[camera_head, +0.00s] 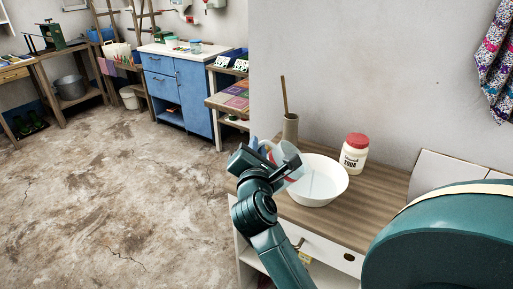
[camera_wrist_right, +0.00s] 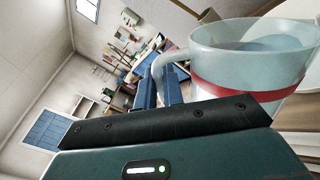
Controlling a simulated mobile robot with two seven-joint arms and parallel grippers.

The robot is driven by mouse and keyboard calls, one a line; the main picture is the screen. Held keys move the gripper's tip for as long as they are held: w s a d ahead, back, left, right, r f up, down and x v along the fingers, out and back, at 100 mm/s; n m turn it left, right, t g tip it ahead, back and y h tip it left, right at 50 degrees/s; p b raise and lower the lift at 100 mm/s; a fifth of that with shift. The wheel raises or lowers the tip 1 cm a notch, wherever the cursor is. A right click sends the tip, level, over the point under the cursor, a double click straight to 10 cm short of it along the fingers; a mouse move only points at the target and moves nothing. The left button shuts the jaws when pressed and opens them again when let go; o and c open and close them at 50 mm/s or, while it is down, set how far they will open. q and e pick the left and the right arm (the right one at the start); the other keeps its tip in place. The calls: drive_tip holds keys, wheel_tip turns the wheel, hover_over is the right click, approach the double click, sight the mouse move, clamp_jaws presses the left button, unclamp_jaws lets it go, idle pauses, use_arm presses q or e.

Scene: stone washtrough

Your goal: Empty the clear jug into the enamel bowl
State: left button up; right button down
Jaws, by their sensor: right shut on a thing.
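The clear jug (camera_wrist_right: 235,50) has a red band and a handle on its left side in the right wrist view. In the head view the jug (camera_head: 273,151) is partly hidden behind my right gripper (camera_head: 267,164), at the left rim of the white enamel bowl (camera_head: 325,197). My right gripper is shut on the jug's handle, its fingers (camera_wrist_right: 172,90) showing in the wrist view. The jug looks held above the counter; its exact tilt is unclear. A pale bluish patch shows inside the bowl. My left gripper is not in view.
The bowl stands on a wooden counter top (camera_head: 384,192). A red-lidded soda jar (camera_head: 354,157) stands behind it to the right. A grey-beige vase with a stick (camera_head: 290,127) stands behind the jug. A blue cabinet (camera_head: 180,92) is farther back, with open floor at left.

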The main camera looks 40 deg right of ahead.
drive_tip(key=shift+s+d+r, duration=0.1)
drive_tip(key=shift+s+d+r+m, duration=0.2)
drive_tip(key=shift+d+m, duration=0.05)
drive_tip(key=shift+m, duration=0.25)
drive_tip(key=shift+s+d, duration=0.1)
drive_tip(key=shift+d, duration=0.05)
idle(1.1)
drive_tip(key=shift+s+d+r+m, duration=0.2)
drive_tip(key=shift+d+m, duration=0.1)
drive_tip(key=shift+m, duration=0.3)
idle(0.6)
